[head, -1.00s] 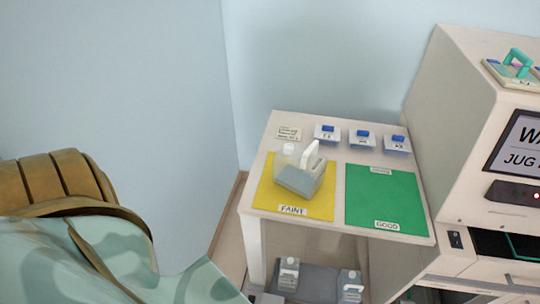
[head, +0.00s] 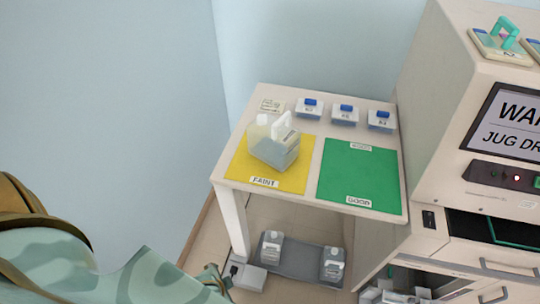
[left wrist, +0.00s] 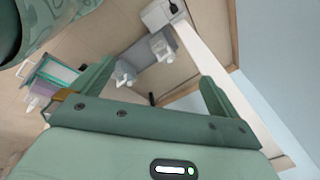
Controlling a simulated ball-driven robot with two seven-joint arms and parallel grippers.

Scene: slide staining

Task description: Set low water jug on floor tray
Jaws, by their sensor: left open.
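The grey floor tray (head: 300,262) lies on the floor under the side table. Two white-capped jugs stand on it, a left jug (head: 271,247) and a right jug (head: 333,264). The tray also shows in the left wrist view (left wrist: 148,56), between and beyond my fingers. A translucent jug (head: 273,148) with grey-blue liquid stands on the yellow FAINT mat. I cannot tell which jug is the low water jug. My left gripper (left wrist: 157,74) is open and empty; in the head view only a small green part shows, near the floor left of the tray. My right gripper is not in view.
The green GOOD mat (head: 360,178) is bare. Several blue-topped boxes line the table's back. A white box (head: 243,274) sits left of the tray, by the table leg (head: 233,225). The machine (head: 470,110) stands right, with more jugs (head: 398,294) low down.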

